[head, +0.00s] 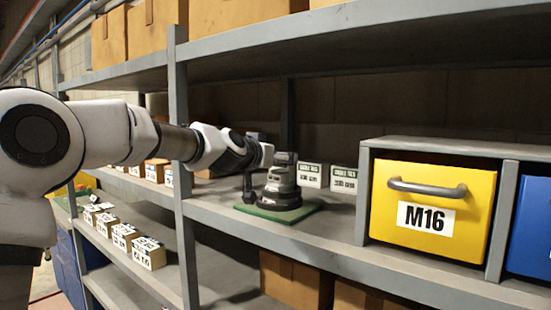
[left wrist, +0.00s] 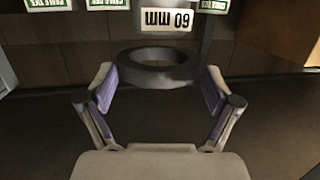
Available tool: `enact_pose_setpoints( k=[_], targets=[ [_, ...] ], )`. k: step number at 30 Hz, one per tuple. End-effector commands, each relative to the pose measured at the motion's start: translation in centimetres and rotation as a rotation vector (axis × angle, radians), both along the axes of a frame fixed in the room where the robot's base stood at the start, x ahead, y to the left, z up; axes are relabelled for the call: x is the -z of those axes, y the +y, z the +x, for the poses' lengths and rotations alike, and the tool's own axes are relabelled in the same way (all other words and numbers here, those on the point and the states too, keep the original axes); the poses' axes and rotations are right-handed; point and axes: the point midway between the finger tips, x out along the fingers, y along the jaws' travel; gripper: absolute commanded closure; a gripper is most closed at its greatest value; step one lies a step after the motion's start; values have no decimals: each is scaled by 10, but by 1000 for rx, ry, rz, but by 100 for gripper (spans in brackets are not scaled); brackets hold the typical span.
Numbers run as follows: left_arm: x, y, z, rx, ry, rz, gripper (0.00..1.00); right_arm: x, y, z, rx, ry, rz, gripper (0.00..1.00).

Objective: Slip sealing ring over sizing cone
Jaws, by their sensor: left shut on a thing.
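The sealing ring, a dark grey band (left wrist: 158,79), lies between the two fingers of my left gripper (left wrist: 159,74) in the left wrist view, and they are shut on it. In the head view my left gripper (head: 265,158) reaches in from the left over the shelf, close to the sizing cone. The cone, a grey stepped round piece (head: 282,184), stands upright on a green mat (head: 305,207). In the head view I cannot clearly make out the ring beside the gripper and cone. My right gripper is not in view.
A white label marked 60 mm (left wrist: 167,20) shows upside down behind the ring. Small labelled boxes (head: 343,180) stand behind the cone. A yellow M16 drawer (head: 432,240) is to the right. An upper shelf (head: 330,35) runs above; a post (head: 180,150) stands left.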

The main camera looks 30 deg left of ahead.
Motion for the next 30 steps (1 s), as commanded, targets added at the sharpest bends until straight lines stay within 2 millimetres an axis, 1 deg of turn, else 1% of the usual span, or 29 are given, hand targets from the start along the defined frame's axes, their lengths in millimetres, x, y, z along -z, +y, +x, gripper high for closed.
enact_pose_setpoints(
  k=[1,4,14,15,16,30],
  targets=[
    [7,0,0,0,0,-1,41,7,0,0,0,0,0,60],
    [11,0,0,0,1,-1,41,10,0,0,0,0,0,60],
    [12,0,0,0,0,0,41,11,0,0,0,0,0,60],
    [12,0,0,0,0,0,7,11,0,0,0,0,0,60],
    [12,0,0,0,0,0,0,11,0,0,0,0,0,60],
    [12,0,0,0,1,0,0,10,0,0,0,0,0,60]
  ],
)
